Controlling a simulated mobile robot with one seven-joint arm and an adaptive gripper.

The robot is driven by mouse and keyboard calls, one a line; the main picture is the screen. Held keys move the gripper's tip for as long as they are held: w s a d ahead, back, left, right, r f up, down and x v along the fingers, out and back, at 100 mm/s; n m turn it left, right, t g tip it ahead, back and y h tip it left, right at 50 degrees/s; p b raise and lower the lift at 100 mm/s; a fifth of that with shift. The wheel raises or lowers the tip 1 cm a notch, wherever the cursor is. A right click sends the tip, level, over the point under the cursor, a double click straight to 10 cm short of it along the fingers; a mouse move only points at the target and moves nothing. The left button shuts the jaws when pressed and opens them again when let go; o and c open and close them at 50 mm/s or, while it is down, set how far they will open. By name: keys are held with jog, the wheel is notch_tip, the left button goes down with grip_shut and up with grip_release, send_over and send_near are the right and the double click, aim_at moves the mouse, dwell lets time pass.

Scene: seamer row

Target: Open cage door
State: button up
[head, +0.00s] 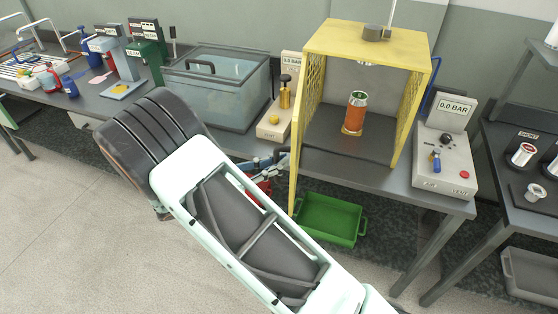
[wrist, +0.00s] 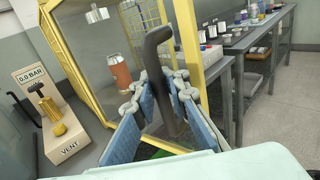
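The yellow cage (head: 365,38) stands on the bench in the head view, with an orange can (head: 354,118) inside. Its yellow-framed door (head: 293,185) is seen nearly edge-on at the left front and reaches out past the bench edge. In the wrist view the door's frame (wrist: 190,45) surrounds a see-through panel, and the can (wrist: 118,72) shows through it. A dark hooked door handle (wrist: 160,50) stands upright before the panel. My gripper (wrist: 157,80) has its fingers on either side of this handle and appears closed on it. In the head view my arm hides most of the gripper.
A vent unit (head: 275,125) with a yellow knob stands left of the cage; a second gauge unit (head: 445,150) stands right. A green bin (head: 330,219) sits below the bench. A water tank (head: 215,85) is farther left. Floor in front is clear.

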jog(key=shift+o, duration=0.8)
jog(key=shift+s+a, duration=0.25)
jog(key=shift+s, duration=0.1)
jog(key=shift+w+d, duration=0.1)
jog(key=shift+w, duration=0.05)
jog(key=v, duration=1.2)
